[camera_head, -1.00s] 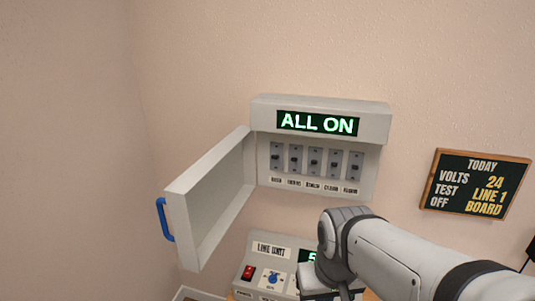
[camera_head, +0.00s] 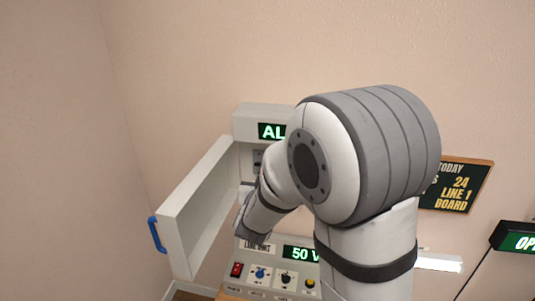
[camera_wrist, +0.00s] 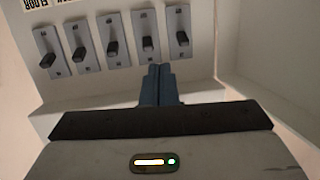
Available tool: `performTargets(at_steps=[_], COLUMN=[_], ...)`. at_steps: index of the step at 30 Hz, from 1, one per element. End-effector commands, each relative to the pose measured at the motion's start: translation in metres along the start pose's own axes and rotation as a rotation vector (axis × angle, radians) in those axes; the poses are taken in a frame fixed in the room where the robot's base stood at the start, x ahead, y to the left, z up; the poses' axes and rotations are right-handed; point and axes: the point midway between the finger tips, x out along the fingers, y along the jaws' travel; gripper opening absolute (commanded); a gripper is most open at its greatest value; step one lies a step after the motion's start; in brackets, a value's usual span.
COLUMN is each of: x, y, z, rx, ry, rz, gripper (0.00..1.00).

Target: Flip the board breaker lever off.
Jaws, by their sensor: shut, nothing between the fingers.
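A grey breaker box (camera_head: 262,112) on the wall stands open. Its green display (camera_head: 271,131) shows "AL", the rest covered by my arm. In the wrist view, turned about upside down, several dark breaker levers stand in a row, including the rightmost lever (camera_wrist: 183,38) and its neighbour (camera_wrist: 148,43). The leftmost breaker (camera_head: 257,158) partly shows in the head view. The labels are too small or cut off to read. My gripper (camera_wrist: 161,70) is shut and empty, its tips just short of the row near these two levers. In the head view my arm hides the fingertips.
The box door (camera_head: 195,205) with a blue handle (camera_head: 157,234) hangs open at left. Below is a line unit (camera_head: 262,258) with a red switch, knobs and a "50 V" display.

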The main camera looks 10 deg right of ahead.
Motion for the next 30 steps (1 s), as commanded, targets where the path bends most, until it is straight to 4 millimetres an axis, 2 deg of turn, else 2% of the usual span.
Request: performTargets(at_steps=[6,19,23,30], x=[0.002,0.005,0.019,0.063], y=[0.006,0.007,0.01,0.014], z=[-0.011,-0.012,-0.015,-0.02], rx=[-0.026,-0.027,-0.026,-0.025], ry=[0.1,0.109,0.109,0.109], rz=[0.094,0.103,0.105,0.105], gripper=[0.0,0.0,0.0,0.0])
